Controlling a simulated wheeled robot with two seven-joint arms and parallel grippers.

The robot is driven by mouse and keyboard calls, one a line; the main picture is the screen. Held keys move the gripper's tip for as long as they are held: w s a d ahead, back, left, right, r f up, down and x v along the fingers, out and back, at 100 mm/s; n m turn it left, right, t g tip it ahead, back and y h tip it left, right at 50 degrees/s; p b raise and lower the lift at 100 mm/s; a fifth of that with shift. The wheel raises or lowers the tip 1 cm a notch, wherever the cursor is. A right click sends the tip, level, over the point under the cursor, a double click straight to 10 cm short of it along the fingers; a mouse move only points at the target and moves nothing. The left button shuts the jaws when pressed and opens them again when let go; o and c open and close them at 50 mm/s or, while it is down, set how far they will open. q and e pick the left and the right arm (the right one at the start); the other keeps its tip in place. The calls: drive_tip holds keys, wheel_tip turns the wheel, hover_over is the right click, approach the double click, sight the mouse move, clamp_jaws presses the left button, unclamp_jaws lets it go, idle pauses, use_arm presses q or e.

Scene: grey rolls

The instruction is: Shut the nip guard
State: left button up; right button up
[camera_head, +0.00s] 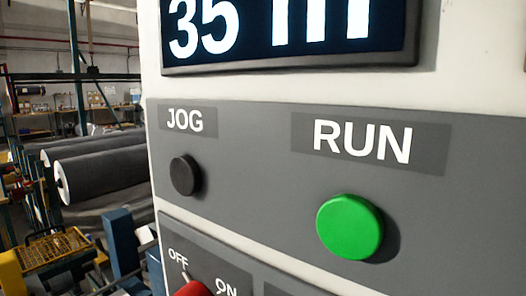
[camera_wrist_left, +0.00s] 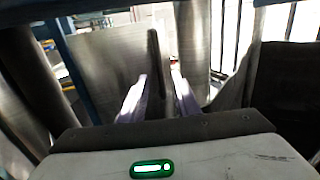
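In the left wrist view, my left gripper (camera_wrist_left: 159,80) has its two pale fingers apart. A dark upright bar (camera_wrist_left: 153,50) stands in front of a grey metal plate (camera_wrist_left: 105,60) and shows between the fingertips. I cannot tell whether the fingers touch it, or whether the plate and bar are the nip guard. In the head view, a yellow mesh frame (camera_head: 52,247) shows at the lower left; I cannot tell whether it is a guard. Neither gripper shows in the head view.
A control panel (camera_head: 260,200) fills the head view's right, with a black JOG button (camera_head: 185,174), a green RUN button (camera_head: 349,226) and a red OFF/ON switch (camera_head: 194,289). Grey rolls (camera_head: 105,165) lie behind at left. A metal cylinder (camera_wrist_left: 192,45) stands beside the left gripper.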

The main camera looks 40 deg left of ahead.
use_arm(q)
drive_tip(key=x, duration=0.5)
drive_tip(key=shift+p, duration=0.4)
clamp_jaws()
